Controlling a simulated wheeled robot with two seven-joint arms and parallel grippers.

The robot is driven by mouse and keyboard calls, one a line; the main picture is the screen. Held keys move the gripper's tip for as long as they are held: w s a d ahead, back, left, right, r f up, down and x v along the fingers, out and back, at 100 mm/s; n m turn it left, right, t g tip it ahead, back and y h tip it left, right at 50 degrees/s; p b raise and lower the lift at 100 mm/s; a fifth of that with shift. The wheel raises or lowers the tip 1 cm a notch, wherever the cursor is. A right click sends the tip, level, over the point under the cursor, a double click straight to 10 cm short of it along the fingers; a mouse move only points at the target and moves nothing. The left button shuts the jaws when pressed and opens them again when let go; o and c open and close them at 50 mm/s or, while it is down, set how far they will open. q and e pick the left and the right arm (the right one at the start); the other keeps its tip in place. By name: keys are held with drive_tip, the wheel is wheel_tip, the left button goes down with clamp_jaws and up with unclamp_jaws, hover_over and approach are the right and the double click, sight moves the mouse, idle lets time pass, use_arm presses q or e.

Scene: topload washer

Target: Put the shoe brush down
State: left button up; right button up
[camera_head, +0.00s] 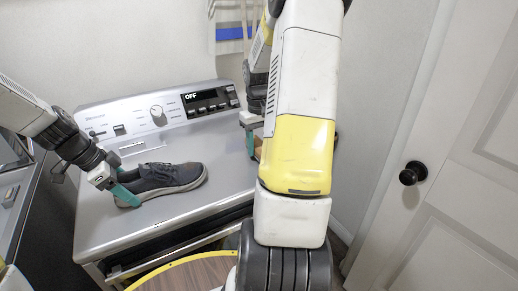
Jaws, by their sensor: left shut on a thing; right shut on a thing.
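A dark grey shoe (172,176) with a light sole is on the washer's top (225,158), its toe pointing right. My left gripper (122,184) comes in from the left, with its teal fingers shut on the shoe's heel end. My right gripper (251,142) is over the right part of the washer top, mostly hidden behind my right arm. It is shut on the shoe brush, of which only a small brown piece (258,150) shows. I cannot tell whether the brush touches the washer top.
The washer's control panel (160,108), with a knob and a display reading OFF, stands behind the shoe. A white door (460,190) with a black knob (413,173) is on the right. A brown round surface with a yellow rim (190,272) is in front. Bare washer top lies between the shoe and my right gripper.

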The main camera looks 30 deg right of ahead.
drive_tip(key=shift+f, duration=0.55)
drive_tip(key=shift+f, duration=0.15)
drive_tip(key=o, duration=1.3)
wheel_tip(320, 180, up, 12)
drive_tip(key=shift+w+r, duration=0.15)
drive_tip(key=shift+r, duration=0.05)
drive_tip(key=shift+o, duration=0.3)
